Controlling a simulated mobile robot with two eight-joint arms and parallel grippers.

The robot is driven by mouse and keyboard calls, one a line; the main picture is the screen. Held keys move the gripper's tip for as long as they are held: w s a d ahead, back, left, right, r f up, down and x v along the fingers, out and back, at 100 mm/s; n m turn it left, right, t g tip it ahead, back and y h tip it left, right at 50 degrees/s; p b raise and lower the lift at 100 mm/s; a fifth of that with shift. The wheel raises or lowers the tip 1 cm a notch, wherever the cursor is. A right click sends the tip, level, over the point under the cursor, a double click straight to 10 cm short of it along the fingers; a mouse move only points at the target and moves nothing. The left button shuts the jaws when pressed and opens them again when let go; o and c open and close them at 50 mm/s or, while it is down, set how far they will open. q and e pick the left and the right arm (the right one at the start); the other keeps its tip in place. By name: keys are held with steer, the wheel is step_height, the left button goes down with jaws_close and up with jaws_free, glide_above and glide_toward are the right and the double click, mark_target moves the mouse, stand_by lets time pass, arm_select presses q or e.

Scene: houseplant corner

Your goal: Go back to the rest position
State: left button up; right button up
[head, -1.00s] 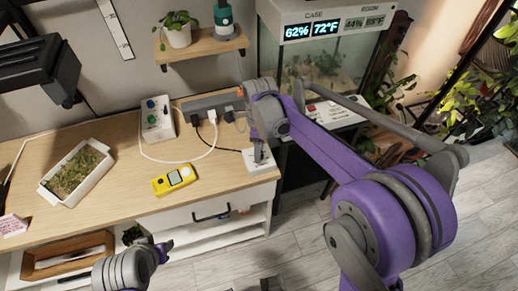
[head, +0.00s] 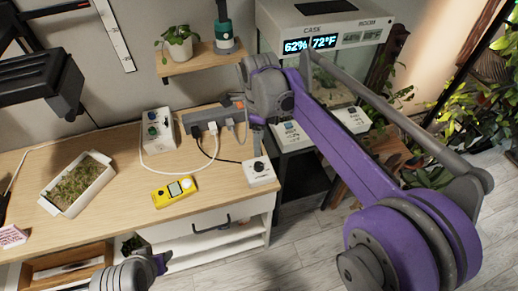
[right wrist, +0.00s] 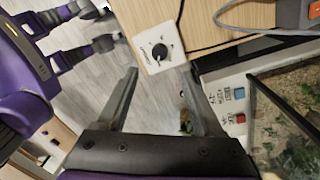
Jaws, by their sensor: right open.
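My right gripper (head: 257,138) is above and just behind the white dial box (head: 259,171) at the right front corner of the wooden bench. In the right wrist view its two fingers (right wrist: 161,70) are spread with nothing between them, and the dial box (right wrist: 158,50) lies beyond the tips with its black knob showing. My left gripper (head: 163,262) is low at the bottom left of the head view, in front of the bench; its jaws are too small to read.
On the bench (head: 115,210) are a yellow meter (head: 175,192), a seedling tray (head: 77,184), a switch box (head: 157,130) and a power strip (head: 203,117) with cables. A glass terrarium (head: 335,80) stands behind my right arm. Floor is clear at lower right.

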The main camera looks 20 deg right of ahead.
steer(key=shift+r, duration=0.5)
steer(key=s+d+f+n+t+p, duration=0.2)
steer(key=s+n+t, duration=0.1)
steer(key=s+n, duration=0.7)
steer(key=s+d+f+n+t+p, duration=0.1)
steer(key=s+f+n+t, duration=0.2)
steer(key=s+n, duration=0.7)
steer(key=n, duration=0.3)
steer(key=shift+s+d+f+p, duration=0.15)
steer(key=shift+s+d+p, duration=0.2)
steer(key=shift+d, duration=0.05)
stand_by(0.5)
